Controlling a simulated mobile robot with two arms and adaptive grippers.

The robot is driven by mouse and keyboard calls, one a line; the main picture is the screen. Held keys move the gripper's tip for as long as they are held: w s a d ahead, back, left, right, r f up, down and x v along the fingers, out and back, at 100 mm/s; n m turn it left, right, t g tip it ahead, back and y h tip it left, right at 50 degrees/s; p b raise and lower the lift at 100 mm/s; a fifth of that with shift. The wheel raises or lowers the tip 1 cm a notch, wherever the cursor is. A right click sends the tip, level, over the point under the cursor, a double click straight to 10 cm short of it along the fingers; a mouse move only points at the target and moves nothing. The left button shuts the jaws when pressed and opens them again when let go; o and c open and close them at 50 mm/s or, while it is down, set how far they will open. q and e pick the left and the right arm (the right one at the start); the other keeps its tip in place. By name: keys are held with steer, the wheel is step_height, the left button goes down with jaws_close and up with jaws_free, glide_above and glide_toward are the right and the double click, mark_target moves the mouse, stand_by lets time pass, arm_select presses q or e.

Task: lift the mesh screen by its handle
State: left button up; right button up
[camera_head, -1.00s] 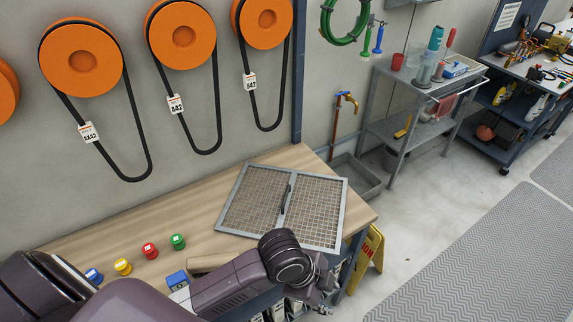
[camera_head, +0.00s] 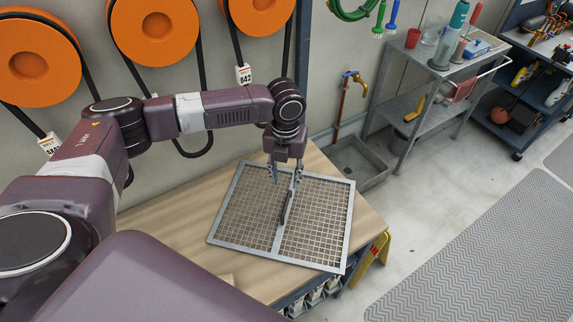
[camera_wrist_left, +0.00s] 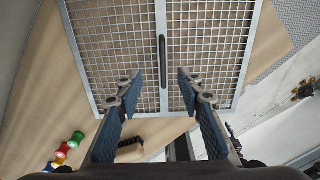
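The mesh screen (camera_head: 318,220) is a grey-framed panel with two grid halves and lies flat on the wooden bench top. Its dark handle (camera_head: 286,207) is a slim bar on the centre strip. My left gripper (camera_head: 285,182) points down over the screen, near the far end of the handle. In the left wrist view its fingers (camera_wrist_left: 160,76) are spread wide and empty, and the handle (camera_wrist_left: 162,48) shows ahead between and beyond the tips. The gripper appears above the screen; contact cannot be seen. My right gripper is not in view.
The wooden bench (camera_head: 180,215) has bare room left of the screen. Several coloured caps (camera_wrist_left: 66,152) and a dark-bristled brush (camera_wrist_left: 130,150) show in the left wrist view. A grey cart (camera_head: 425,105) and a floor basin (camera_head: 358,163) stand beyond the bench.

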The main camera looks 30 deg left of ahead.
mark_target(286, 203)
arm_select(q)
steer(key=shift+s+d+f+b, duration=0.3)
steer(key=shift+s+d+b, duration=0.05)
steer(key=shift+s+b, duration=0.2)
steer(key=shift+s+d+f+b, duration=0.25)
steer(key=shift+s+d+b, duration=0.15)
steer(key=shift+b, duration=0.15)
steer(key=f+b, duration=0.1)
steer(key=f, duration=0.1)
steer(key=f+b, duration=0.1)
steer(key=b, duration=0.1)
steer(key=w+a+f+b, duration=0.1)
steer(key=f+b, duration=0.1)
steer(key=shift+f, duration=0.35)
steer(key=f, duration=0.1)
steer(key=f+b, duration=0.2)
steer(key=shift+s+d+f, duration=0.1)
steer(key=shift+s+d, duration=0.15)
steer(key=shift+d, duration=0.05)
steer(key=shift+f, duration=0.4)
steer(key=shift+w+a+f, duration=0.15)
steer(key=shift+f, duration=0.2)
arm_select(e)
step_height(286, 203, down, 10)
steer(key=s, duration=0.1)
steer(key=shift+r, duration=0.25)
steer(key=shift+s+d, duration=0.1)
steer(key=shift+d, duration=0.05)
